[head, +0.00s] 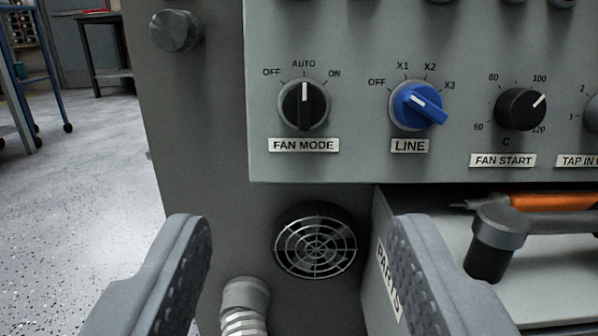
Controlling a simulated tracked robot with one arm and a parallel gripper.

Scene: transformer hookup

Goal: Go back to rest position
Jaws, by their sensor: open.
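My gripper (305,230) is open and empty at the bottom of the head view. Its two grey ridged fingers stand wide apart, below the control panel (340,90), and no control shows between them. The black FAN MODE knob (303,106) has its white mark pointing up at AUTO. The blue LINE knob (417,107) is turned at a slant; which position it is set to is hard to tell. The black FAN START knob (520,109) has its mark toward the upper right, near 100.
A round fan grille (315,246) and a ribbed grey hose (243,305) lie low between the fingers. At right, an open PARTS drawer (385,285) holds an orange-handled tool (550,201) and a grey-black T-shaped piece (497,230). Open floor (85,175) lies left.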

